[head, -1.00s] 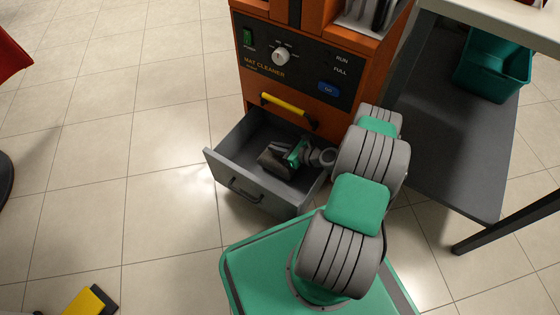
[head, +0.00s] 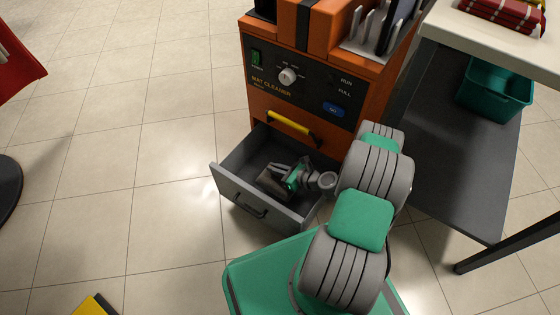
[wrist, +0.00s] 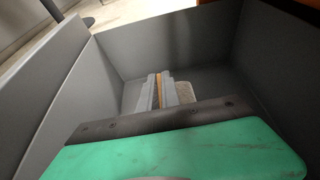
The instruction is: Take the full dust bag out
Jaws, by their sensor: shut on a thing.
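The dust bag (head: 270,183) is a small grey-beige thing low inside the open grey drawer (head: 237,193) of the orange mat cleaner (head: 376,94). My gripper (head: 279,170) reaches into the drawer from the right, its fingers at the bag. In the wrist view the grey fingers (wrist: 163,88) are shut on a tan strip of the bag, and more of its beige textured side (wrist: 185,92) shows to their right. The bag is low in the drawer; I cannot tell whether it touches the floor. My fingers hide part of it.
The drawer walls stand close around my gripper. A yellow handle (head: 291,126) is above the drawer. A table with a dark lower shelf (head: 450,165) and a teal bin (head: 490,95) stands at right. The tiled floor at left is mostly clear.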

